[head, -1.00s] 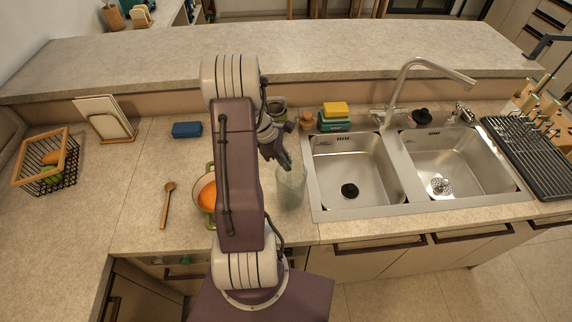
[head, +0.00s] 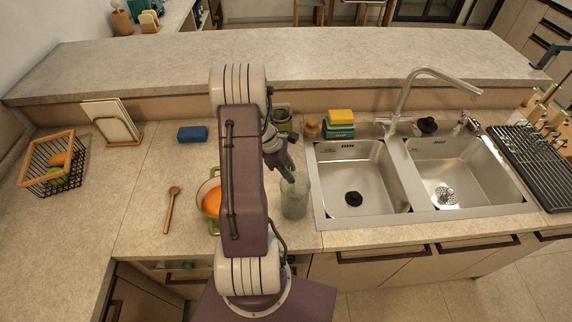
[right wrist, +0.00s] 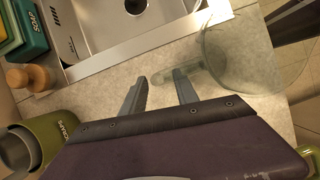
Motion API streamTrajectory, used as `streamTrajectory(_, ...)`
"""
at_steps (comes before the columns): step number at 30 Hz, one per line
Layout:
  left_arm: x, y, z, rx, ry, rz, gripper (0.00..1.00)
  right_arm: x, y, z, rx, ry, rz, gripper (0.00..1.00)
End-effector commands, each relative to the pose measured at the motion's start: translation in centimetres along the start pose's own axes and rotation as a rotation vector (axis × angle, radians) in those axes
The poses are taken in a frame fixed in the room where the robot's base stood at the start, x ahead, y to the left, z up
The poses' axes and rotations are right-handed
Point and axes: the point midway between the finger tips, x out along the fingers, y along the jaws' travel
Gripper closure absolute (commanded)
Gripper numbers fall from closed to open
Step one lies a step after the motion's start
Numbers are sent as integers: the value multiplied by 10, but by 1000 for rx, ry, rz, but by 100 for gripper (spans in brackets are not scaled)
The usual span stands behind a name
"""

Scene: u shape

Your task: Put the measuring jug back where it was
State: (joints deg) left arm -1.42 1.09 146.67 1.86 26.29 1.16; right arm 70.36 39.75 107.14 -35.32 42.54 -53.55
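The measuring jug (head: 294,202) is clear, greenish glass and stands upright on the counter, just left of the sink near the front edge. It also shows in the right wrist view (right wrist: 258,52), its handle pointing toward my fingers. My right gripper (head: 287,172) is at the jug's upper back side. In the right wrist view my right gripper (right wrist: 160,92) has its fingers apart, with the end of the handle in front of the gap. I cannot tell whether they touch it. My left gripper is in neither view.
A green pot (head: 209,198) with orange contents is left of the jug, partly behind my arm. A double sink (head: 318,215) lies to the right. A green canister (right wrist: 52,135), a wooden-topped item (head: 311,128) and sponge boxes (head: 340,124) stand behind.

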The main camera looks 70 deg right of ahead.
Motion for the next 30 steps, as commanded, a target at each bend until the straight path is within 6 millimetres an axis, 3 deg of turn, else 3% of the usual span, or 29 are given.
streamTrajectory(9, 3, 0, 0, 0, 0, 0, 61, -79, 2, -1, 0, 2, 8, 64)
streamTrajectory(13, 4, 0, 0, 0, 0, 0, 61, -102, 1, -1, -1, 2, 6, 64)
streamTrajectory(18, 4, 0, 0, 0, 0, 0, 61, -115, 0, 0, -1, 1, 3, 64)
streamTrajectory(28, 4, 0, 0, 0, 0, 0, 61, -116, 0, -1, -2, 1, 2, 64)
streamTrajectory(30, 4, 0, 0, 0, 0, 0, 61, -118, -3, -10, -3, 11, 11, 64)
